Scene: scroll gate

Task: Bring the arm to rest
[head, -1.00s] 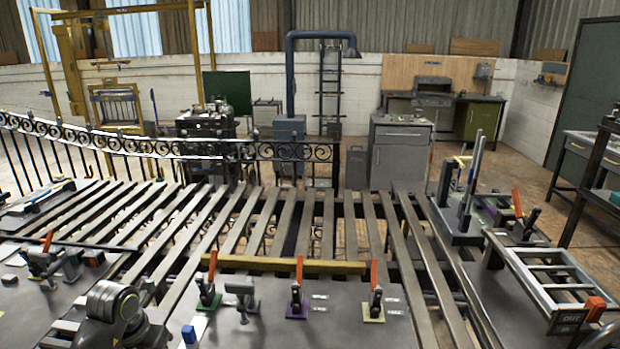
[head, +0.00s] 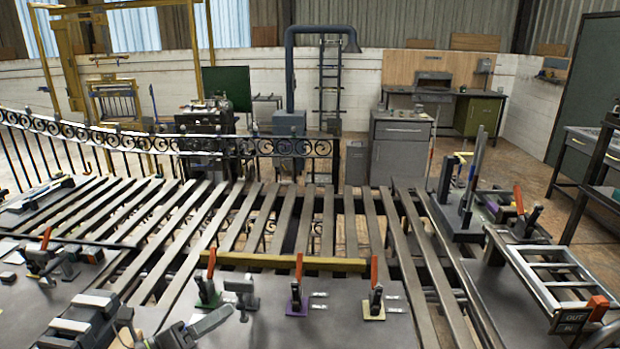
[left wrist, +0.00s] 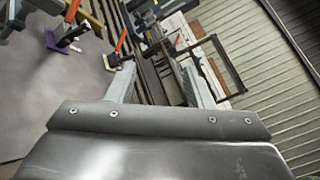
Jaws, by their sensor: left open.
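My left gripper (head: 205,325) shows low in the head view, left of centre, at the front of the grey bench plate. One pale finger points right and slightly up; the lower part is cut off by the picture edge. In the left wrist view its two pale fingers (left wrist: 157,72) stand apart with nothing between them, so it is open and empty. Behind them are clamps with orange handles, one on a purple base (left wrist: 58,42). My right gripper is not in view.
Clamps stand along the plate: green-based (head: 208,292), purple-based (head: 297,300) and yellow-based (head: 374,300). A yellow bar (head: 285,262) lies behind them across the slats. A grey block-like fixture (head: 72,325) sits at lower left. A metal frame (head: 555,280) stands at right.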

